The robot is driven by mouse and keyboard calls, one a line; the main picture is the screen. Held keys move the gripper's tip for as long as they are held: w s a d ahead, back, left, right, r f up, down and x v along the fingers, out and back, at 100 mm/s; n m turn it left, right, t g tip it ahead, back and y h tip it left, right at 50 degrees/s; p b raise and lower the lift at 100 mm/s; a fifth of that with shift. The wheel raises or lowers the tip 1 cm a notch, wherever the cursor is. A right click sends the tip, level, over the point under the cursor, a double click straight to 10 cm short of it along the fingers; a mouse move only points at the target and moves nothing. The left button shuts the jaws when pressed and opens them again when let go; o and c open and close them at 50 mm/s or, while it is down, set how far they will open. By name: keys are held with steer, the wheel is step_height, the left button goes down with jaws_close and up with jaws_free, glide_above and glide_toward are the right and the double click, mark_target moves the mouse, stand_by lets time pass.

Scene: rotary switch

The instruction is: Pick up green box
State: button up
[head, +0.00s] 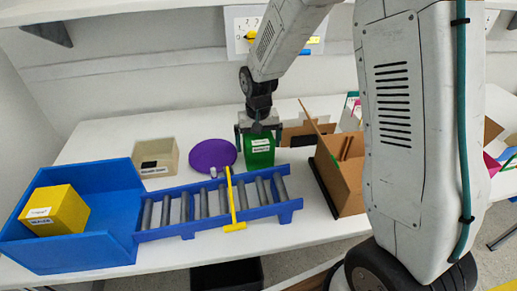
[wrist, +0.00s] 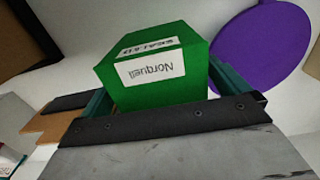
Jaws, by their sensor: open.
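The green box (head: 259,150) stands on the white table behind the roller conveyor, with white labels on it. In the wrist view the green box (wrist: 158,75) fills the space ahead of my gripper, its labels facing the camera. My gripper (head: 258,128) points down over the box, with a finger at its left and right sides. In the wrist view my gripper (wrist: 160,95) is open, with its green-edged fingers on both sides of the box. I cannot tell whether either finger touches it.
A blue roller conveyor (head: 187,224) with a yellow bar (head: 232,200) lies in front. A blue bin (head: 100,250) at left holds a yellow box (head: 55,210). A purple disc (head: 212,156) and a beige box (head: 157,158) stand left of the green box. A brown open box (head: 345,170) stands close at right.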

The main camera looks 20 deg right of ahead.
steer(key=c, duration=1.1)
steer(key=shift+c, duration=0.2)
